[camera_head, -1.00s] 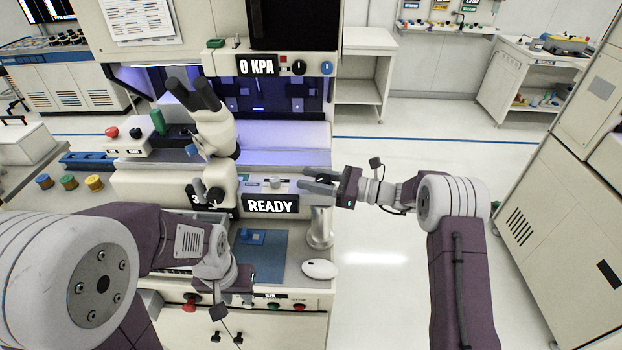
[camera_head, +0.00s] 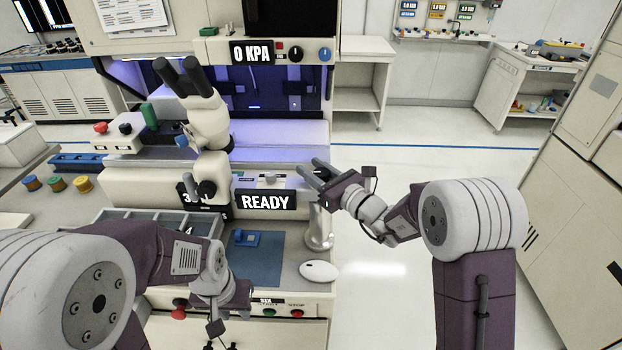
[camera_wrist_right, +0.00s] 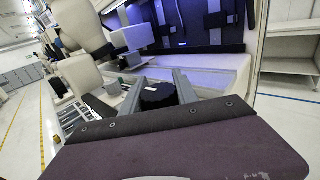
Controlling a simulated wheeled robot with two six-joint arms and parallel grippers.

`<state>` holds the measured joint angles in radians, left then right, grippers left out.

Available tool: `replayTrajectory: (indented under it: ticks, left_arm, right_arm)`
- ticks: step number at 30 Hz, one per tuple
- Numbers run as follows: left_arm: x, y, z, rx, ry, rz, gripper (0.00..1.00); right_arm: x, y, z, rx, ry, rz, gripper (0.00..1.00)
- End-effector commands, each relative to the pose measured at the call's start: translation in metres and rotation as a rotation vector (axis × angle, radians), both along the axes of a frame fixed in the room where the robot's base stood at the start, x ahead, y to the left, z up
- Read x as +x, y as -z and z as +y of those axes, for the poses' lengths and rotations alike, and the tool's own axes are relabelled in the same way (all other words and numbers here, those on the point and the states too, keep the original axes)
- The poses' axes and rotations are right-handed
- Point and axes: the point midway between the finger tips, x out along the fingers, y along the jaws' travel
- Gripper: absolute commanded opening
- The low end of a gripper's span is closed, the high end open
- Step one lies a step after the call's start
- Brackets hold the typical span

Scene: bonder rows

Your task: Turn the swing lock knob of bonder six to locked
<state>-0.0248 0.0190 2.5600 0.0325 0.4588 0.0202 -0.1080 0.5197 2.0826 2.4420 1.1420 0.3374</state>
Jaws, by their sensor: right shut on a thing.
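Bonder six is the cream machine (camera_head: 150,180) with a microscope (camera_head: 208,120), a READY display (camera_head: 265,201) and a small SIX label low on its front. My right gripper (camera_head: 314,172) is at the right end of its body, beside the READY display. In the right wrist view, a round black knob (camera_wrist_right: 157,94) with a white mark on top sits between the two fingers, and the gripper (camera_wrist_right: 158,90) is shut on it. The knob is hidden in the head view.
A blue mat (camera_head: 258,262) and a white mouse-like object (camera_head: 319,271) lie on the front worktop. A silver cylinder (camera_head: 319,230) stands below my right gripper. Coloured spools (camera_head: 57,184) are at the left. The floor to the right of the bonder is clear.

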Motion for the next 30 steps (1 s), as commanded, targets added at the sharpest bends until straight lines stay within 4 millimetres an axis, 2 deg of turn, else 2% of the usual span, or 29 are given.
replayTrajectory:
  ticks: [1,6,21,22,23,24,30]
  left_arm:
    - [0.0,0.0073,-0.0001,0.0,0.0,0.0,0.32]
    - [0.0001,0.0135,0.0,0.0,0.0,0.0,0.32]
    - [0.0,0.0145,0.0,0.0,0.0,0.0,0.32]
    - [0.0001,0.0145,0.0,0.0,0.0,0.0,0.32]
    - [0.0001,0.0145,0.0,0.0,0.0,0.0,0.32]
    - [0.0001,0.0145,0.0,0.0,0.0,0.0,0.32]
    - [0.0,0.0146,0.0,0.0,0.0,0.0,0.32]
  right_arm:
    - [-0.0006,0.0035,0.0002,-0.001,0.015,-0.001,0.0]
    - [0.0007,0.002,-0.0011,-0.001,0.059,0.001,0.0]
    - [0.0017,-0.0004,-0.0021,0.0,0.078,0.0,0.0]
    - [0.0017,-0.0004,-0.0021,0.0,0.078,0.0,0.44]
    - [0.0017,-0.0005,-0.0021,0.0,0.077,0.0,0.52]
    - [0.0016,-0.0005,-0.0021,0.0,0.077,0.0,0.57]
    - [0.0016,-0.0004,-0.0018,0.0,0.076,0.0,0.57]
